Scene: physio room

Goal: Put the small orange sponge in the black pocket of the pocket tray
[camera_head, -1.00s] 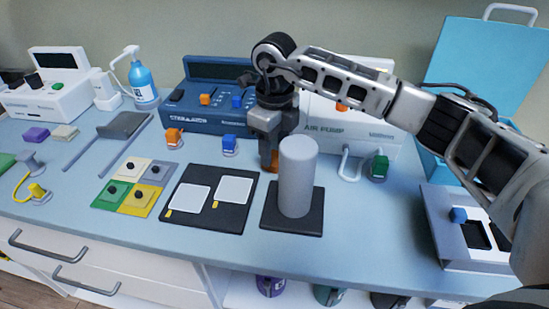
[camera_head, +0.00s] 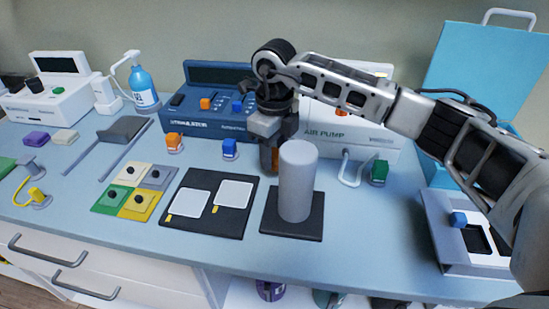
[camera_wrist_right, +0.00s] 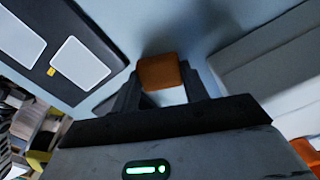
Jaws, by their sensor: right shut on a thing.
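The small orange sponge (camera_wrist_right: 160,72) is between the fingers of my right gripper (camera_wrist_right: 165,85) in the right wrist view. The gripper is shut on it. In the head view my right gripper (camera_head: 269,160) points down just behind the grey cylinder, low over the blue table, and the sponge is mostly hidden by the fingers. The grey tray (camera_head: 437,224) at the far right has a white top panel with a black pocket (camera_head: 475,240). My right forearm hides part of this tray. My left gripper is not in view.
The upright grey cylinder (camera_head: 297,180) on a dark base stands close in front of the gripper. The air pump (camera_head: 340,125) and a blue device (camera_head: 205,120) stand behind. Table between cylinder and tray is mostly clear.

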